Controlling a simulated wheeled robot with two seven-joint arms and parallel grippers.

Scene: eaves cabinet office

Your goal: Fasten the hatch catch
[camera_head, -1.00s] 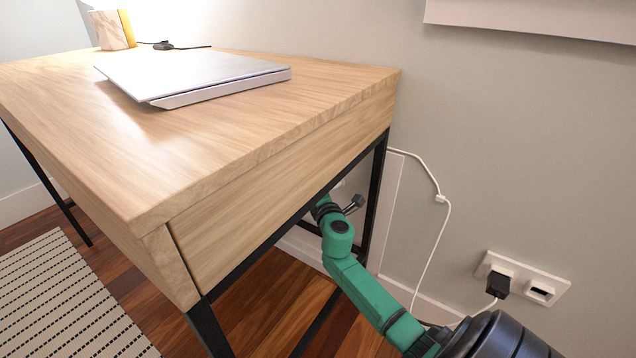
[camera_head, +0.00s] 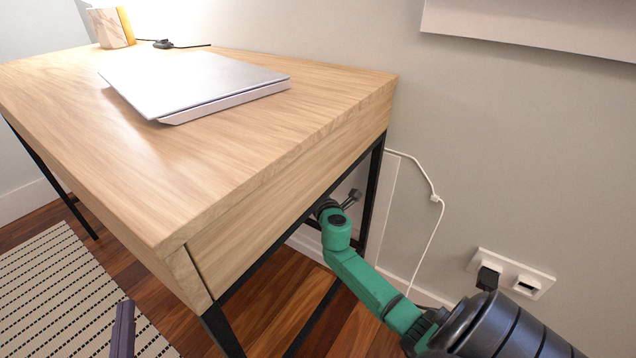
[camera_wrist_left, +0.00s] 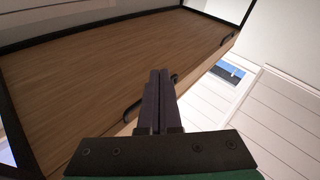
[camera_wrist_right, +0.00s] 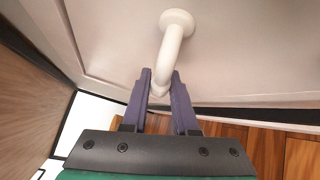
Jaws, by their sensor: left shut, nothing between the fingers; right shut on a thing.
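The hatch is a white panel on the wall behind the desk; it shows in the right wrist view (camera_wrist_right: 105,35) and partly behind the desk leg in the head view (camera_head: 381,215). Its catch (camera_wrist_right: 171,50) is a white bent lever on a round base. My right gripper (camera_wrist_right: 160,88) is shut on the lever's lower end, which lies between the fingers. In the head view the desk hides that gripper and the catch. My left gripper (camera_wrist_left: 159,75) is shut and empty, below the desk front; its dark tip shows at the head view's bottom left (camera_head: 123,325).
The wooden desk (camera_head: 240,150) with black metal legs stands over my right arm. A closed laptop (camera_head: 190,82) lies on it. A white cable (camera_head: 432,230) hangs on the wall near a socket plate (camera_head: 511,272). Dark drawer handles (camera_wrist_left: 132,111) show near my left gripper.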

